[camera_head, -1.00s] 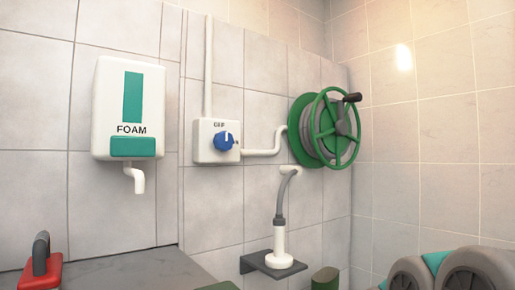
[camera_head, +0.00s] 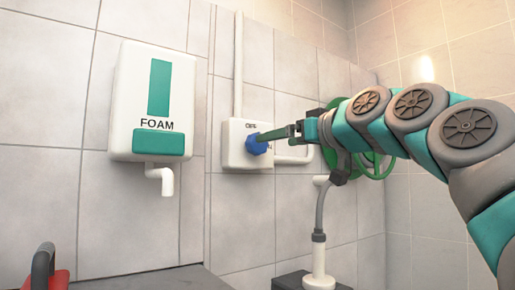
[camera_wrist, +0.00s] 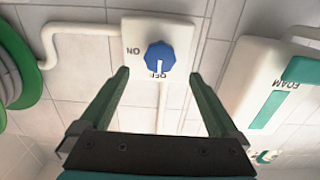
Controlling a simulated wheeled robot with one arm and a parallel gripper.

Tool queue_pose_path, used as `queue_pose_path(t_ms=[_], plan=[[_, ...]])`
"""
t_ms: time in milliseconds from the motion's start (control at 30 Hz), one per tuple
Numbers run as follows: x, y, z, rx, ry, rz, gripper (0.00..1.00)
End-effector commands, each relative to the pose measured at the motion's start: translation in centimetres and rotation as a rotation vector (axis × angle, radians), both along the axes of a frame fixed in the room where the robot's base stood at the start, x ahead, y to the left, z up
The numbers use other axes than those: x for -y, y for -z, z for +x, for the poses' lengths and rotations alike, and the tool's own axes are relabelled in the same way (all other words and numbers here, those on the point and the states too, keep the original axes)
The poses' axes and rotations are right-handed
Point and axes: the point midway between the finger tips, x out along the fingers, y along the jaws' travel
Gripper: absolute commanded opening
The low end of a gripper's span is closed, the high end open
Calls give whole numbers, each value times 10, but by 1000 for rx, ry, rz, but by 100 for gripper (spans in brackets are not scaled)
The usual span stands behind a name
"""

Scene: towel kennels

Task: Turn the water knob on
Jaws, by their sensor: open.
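The blue water knob (camera_head: 256,144) sits on a white wall box (camera_head: 233,150) with a pipe above and one to the right. In the wrist view the knob (camera_wrist: 160,57) shows upside down, its white mark pointing to the OFF label (camera_wrist: 158,76); the ON label (camera_wrist: 133,50) is beside it. My gripper (camera_head: 268,138) reaches in from the right, its fingertips close to the knob. In the wrist view my gripper (camera_wrist: 160,75) is open, one finger to each side of the knob and apart from it.
A white foam dispenser (camera_head: 151,102) hangs left of the box. A green hose reel (camera_head: 375,165) is partly hidden behind my arm. A white nozzle (camera_head: 318,262) stands on a dark shelf below. A red item (camera_head: 44,270) is at the lower left.

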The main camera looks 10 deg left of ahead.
Motion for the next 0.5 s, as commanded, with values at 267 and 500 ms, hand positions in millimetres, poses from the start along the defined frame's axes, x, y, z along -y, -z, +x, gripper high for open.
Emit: queue_pose_path(t_ms=[267,500], plan=[[-12,0,11,1,-1,-1,97],[-32,0,30,0,0,0,97]])
